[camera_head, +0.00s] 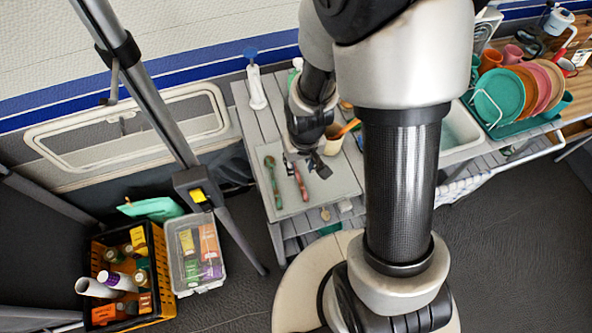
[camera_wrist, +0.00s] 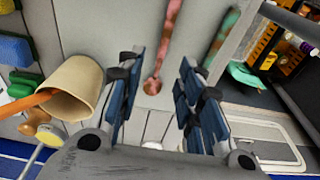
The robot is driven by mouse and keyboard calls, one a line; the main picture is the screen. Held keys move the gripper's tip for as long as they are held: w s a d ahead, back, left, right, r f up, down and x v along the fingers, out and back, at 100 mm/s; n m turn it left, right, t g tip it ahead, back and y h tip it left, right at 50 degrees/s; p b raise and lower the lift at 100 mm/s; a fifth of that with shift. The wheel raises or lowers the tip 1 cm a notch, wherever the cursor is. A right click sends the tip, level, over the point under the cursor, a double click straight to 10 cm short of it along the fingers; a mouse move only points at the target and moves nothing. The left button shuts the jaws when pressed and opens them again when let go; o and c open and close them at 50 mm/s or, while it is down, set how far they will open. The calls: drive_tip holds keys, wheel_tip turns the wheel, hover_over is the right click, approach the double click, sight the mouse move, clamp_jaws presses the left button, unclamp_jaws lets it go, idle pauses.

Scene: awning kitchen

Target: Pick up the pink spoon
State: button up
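The pink spoon (camera_head: 301,187) lies on a grey board on the slatted table, its far end close to my gripper in the head view. In the wrist view the pink spoon (camera_wrist: 168,40) runs down from the top edge, and its rounded end appears between my two fingers. My gripper (camera_head: 312,166) is open and empty above the board; the wrist view shows its blue-padded fingers apart (camera_wrist: 161,62). The gap in height between fingers and spoon is hard to tell.
A green spoon (camera_head: 273,182) lies left of the pink one. A beige cup (camera_wrist: 78,84) with an orange utensil stands close beside the fingers. A white bottle (camera_head: 256,88) is at the back. A dish rack (camera_head: 513,125) with plates stands far right.

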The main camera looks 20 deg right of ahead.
sight(297, 173)
drive_tip(key=f+b, duration=0.1)
drive_tip(key=f, duration=0.2)
drive_tip(key=w+f+b, duration=0.1)
drive_tip(key=f, duration=0.2)
drive_tip(key=shift+w+a+f+b, duration=0.1)
drive_tip(key=shift+w+f+b, duration=0.1)
drive_tip(key=shift+b, duration=0.1)
drive_tip(key=shift+r, duration=0.15)
clamp_jaws()
